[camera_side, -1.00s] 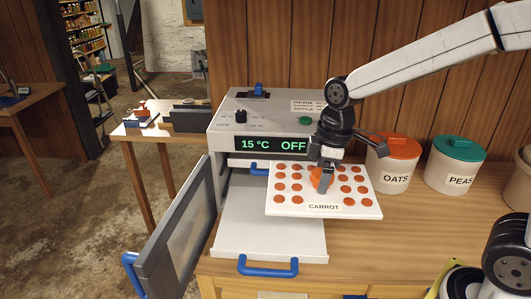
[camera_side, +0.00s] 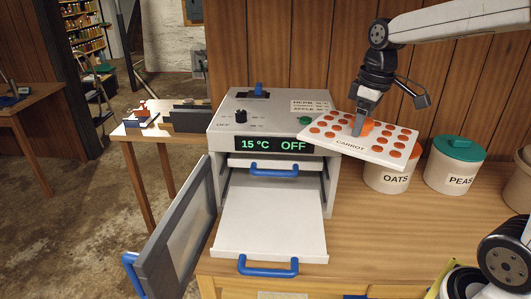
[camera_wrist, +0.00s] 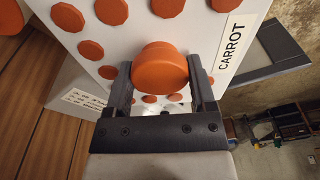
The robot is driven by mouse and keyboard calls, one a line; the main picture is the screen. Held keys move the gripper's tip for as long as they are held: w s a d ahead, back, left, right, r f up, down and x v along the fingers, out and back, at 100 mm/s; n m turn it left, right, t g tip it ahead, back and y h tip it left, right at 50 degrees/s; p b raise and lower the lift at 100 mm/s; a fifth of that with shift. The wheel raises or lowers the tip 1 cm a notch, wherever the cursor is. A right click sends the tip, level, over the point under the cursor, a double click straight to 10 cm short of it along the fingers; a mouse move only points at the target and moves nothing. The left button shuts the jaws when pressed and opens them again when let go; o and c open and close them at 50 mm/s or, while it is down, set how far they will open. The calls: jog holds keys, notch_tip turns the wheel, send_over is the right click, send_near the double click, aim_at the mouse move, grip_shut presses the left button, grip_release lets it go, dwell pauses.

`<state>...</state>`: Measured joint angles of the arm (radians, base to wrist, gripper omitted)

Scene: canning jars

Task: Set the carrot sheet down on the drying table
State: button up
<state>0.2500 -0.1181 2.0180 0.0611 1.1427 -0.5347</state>
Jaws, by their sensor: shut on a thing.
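The carrot sheet (camera_side: 376,153) is a white slab with rows of orange discs and a CARROT label. It also shows in the wrist view (camera_wrist: 218,38). My gripper (camera_side: 359,124) is shut on its orange round knob (camera_wrist: 160,70), one finger on each side. The sheet is held tilted in the air, right of the dryer's top and in front of the OATS canister. A wooden table (camera_side: 131,134) stands at left behind the dryer; no label shows whether it is the drying table.
The dryer (camera_side: 262,108) reads 15 °C OFF. Its door (camera_side: 172,240) hangs open at left, and an empty lower shelf (camera_side: 270,220) is pulled out. OATS (camera_side: 388,178) and PEAS (camera_side: 453,165) canisters stand at right. Dark blocks (camera_side: 190,117) occupy part of the left table.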

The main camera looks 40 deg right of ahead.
jog(key=s+d+m, duration=0.1)
jog(key=d+m, duration=0.1)
jog(key=d, duration=0.1)
jog(key=s+d+m, duration=0.1)
jog(key=d, duration=0.2)
jog(key=s+d+m, duration=0.2)
jog(key=d, duration=0.1)
jog(key=shift+d+m+h, duration=0.3)
jog(key=shift+d+h, duration=0.1)
jog(key=s+d+m, duration=0.6)
jog(key=s+d, duration=0.1)
jog(key=d, duration=0.2)
notch_tip(320, 180, down, 30)
jog(key=shift+r+h, duration=0.25)
jog(key=shift+h, duration=0.05)
jog(key=shift+s+f, duration=0.1)
jog(key=shift+f, duration=2.1)
jog(key=shift+f, duration=0.1)
jog(key=shift+f, duration=1.6)
jog(key=shift+f, duration=0.1)
